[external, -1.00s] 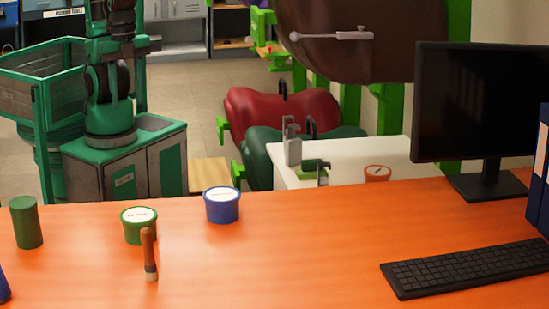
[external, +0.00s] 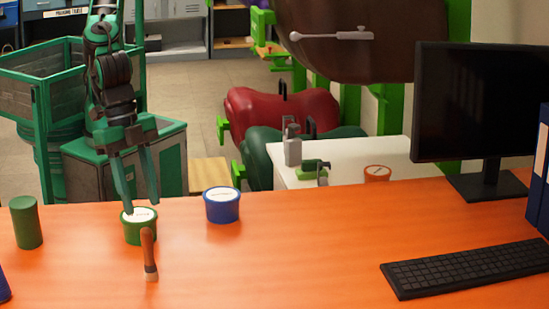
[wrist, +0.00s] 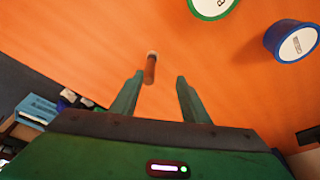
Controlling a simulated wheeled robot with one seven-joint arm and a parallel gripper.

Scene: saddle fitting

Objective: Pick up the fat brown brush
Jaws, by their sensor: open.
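The fat brown brush (external: 149,256) stands upright on the orange table, in front of the green tub (external: 140,228). In the wrist view the brush (wrist: 150,69) shows beyond my fingertips, between them and nearer the left one.
A blue tub (external: 222,206) stands right of the green tub. A dark green cylinder (external: 26,222) stands at the left. A keyboard (external: 470,267) and monitor (external: 485,115) are at the right. The orange table's (external: 300,250) middle is clear.

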